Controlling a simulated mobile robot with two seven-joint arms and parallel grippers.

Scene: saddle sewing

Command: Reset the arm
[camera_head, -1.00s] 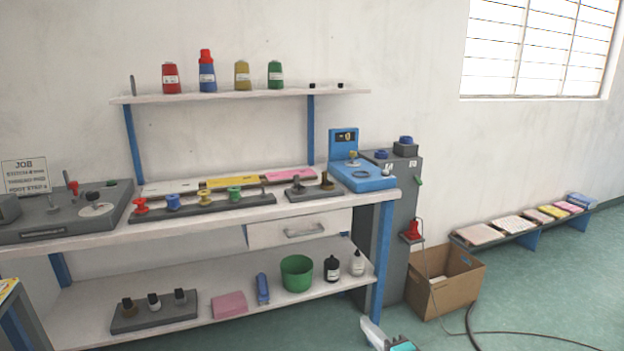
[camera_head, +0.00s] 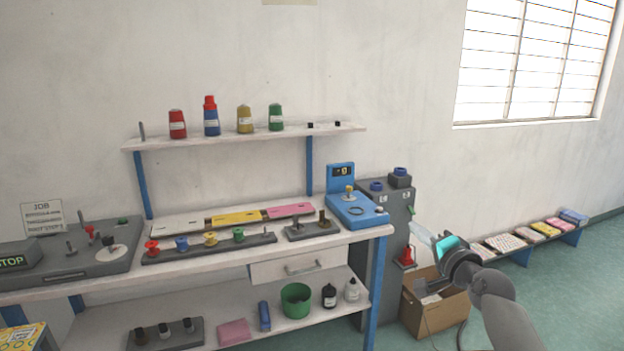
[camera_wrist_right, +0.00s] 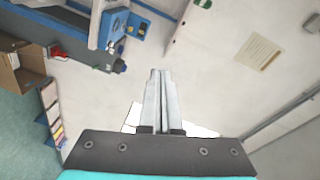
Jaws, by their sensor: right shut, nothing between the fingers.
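My right gripper (camera_head: 424,232) is raised at the right of the head view, in front of the grey cabinet and above the cardboard box. Its fingers point up and to the left and touch nothing. In the right wrist view its two fingers (camera_wrist_right: 156,100) are closed together with nothing between them. My left gripper is not in view.
The workbench (camera_head: 330,243) at the left carries a blue device (camera_head: 352,208), spools and a grey machine (camera_head: 75,262). A grey cabinet (camera_head: 372,296) and an open cardboard box (camera_head: 425,318) stand beside it. A low bench (camera_head: 523,254) holds several stacks at the right. The floor there is clear.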

